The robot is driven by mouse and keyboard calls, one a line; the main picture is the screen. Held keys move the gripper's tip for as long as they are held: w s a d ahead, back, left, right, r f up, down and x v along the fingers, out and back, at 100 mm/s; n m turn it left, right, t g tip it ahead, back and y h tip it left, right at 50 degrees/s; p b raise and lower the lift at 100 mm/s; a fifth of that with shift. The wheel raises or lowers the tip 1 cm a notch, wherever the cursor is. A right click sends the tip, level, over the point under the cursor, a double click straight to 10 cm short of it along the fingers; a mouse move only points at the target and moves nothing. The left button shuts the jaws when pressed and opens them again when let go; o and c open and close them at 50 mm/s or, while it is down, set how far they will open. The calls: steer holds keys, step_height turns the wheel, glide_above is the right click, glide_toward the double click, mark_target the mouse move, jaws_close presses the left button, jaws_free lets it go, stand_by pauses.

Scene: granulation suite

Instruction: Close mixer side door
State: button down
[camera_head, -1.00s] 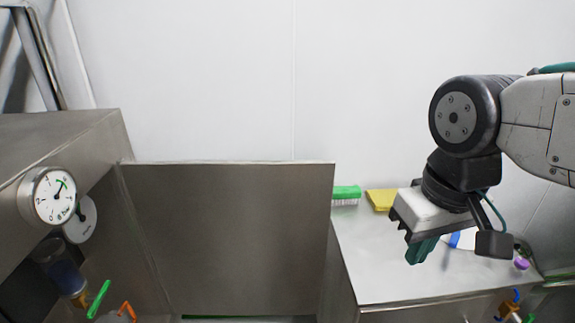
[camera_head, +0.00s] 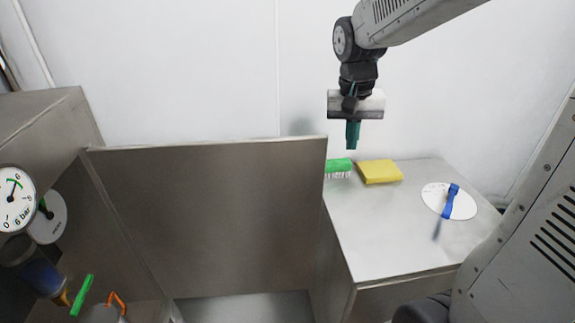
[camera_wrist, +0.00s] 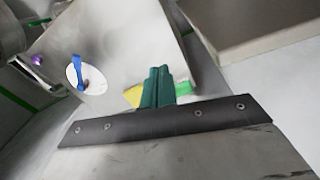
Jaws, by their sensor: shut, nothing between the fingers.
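The mixer side door (camera_head: 215,215) is a flat grey steel panel in the middle of the head view. It stands swung open from the steel mixer housing (camera_head: 50,120) at the left, hinged near the housing's front corner. My gripper (camera_head: 352,148) has green fingers pointing down and is shut and empty. In the head view it hangs above and to the right of the door's far top corner, near the white wall, apart from the door. In the wrist view the green fingers (camera_wrist: 158,85) are together. A steel panel edge (camera_wrist: 250,30) shows at upper right there, likely the door.
A steel counter (camera_head: 385,235) stands right of the door with a green brush (camera_head: 338,166), a yellow sponge (camera_head: 380,171) and a white disc (camera_head: 434,193) with a blue handle (camera_head: 450,201). A pressure gauge (camera_head: 14,197) and green lever (camera_head: 82,295) are at the mixer.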

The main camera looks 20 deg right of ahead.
mark_target(290, 165)
steer(key=w+a+r+n+g+y, duration=0.25)
steer(key=w+a, duration=0.45)
steer(key=a, duration=0.5)
steer(key=shift+h, duration=0.45)
steer(key=x, duration=1)
steer(key=shift+w+f, duration=0.1)
steer(key=shift+f, duration=0.15)
